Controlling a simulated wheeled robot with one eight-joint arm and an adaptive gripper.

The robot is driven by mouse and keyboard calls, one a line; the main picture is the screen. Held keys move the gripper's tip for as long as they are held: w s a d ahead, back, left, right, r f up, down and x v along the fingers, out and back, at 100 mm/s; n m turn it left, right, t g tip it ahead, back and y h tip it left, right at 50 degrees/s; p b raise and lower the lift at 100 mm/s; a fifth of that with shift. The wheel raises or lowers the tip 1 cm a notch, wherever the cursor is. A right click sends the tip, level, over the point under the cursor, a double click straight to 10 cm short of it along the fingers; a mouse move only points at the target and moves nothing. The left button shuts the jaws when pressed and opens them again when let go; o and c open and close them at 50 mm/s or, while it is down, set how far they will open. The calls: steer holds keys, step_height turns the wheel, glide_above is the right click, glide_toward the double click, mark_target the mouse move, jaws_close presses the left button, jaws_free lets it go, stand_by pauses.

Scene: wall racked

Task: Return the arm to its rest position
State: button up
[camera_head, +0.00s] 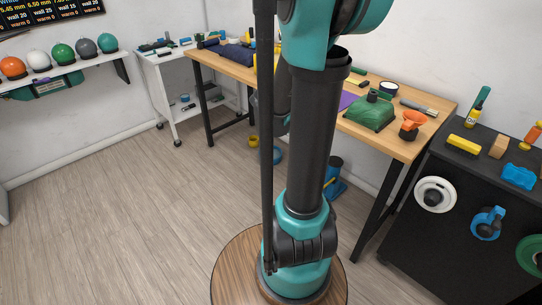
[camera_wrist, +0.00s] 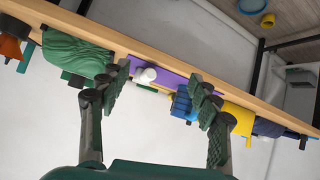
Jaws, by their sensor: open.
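My arm rises from a round wooden-topped base in the head view and hides the middle of the wooden workbench (camera_head: 402,147). My gripper is out of sight in the head view. In the wrist view my gripper (camera_wrist: 162,92) is open, its two dark green fingers wide apart with nothing between them. Beyond the fingers, the workbench (camera_wrist: 225,97) runs at a slant, its top seen from a tilted angle. A green cloth-like lump (camera_wrist: 78,53), a purple sheet (camera_wrist: 172,80) with a small white item (camera_wrist: 146,75), and blue and yellow things lie along it.
A black cabinet (camera_head: 425,245) stands at the right with a yellow brush (camera_head: 464,145) and a blue item on top. A white cart (camera_head: 160,90) stands at the back left. A wall shelf (camera_head: 60,75) holds several coloured balls. The floor at the left is clear.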

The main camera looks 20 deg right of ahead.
steer(key=s+a+f+n+y, duration=0.4)
steer(key=s+a, duration=0.4)
steer(key=a, duration=0.3)
steer(key=s+a+f+n+g+y, duration=0.1)
steer(key=s+a+f+n+y, duration=0.4)
steer(key=s+a, duration=0.3)
steer(key=a+n, duration=0.1)
steer(key=a, duration=0.2)
steer(key=shift+s+a+f, duration=0.15)
steer(key=shift+a+f, duration=0.05)
steer(key=shift+f, duration=0.2)
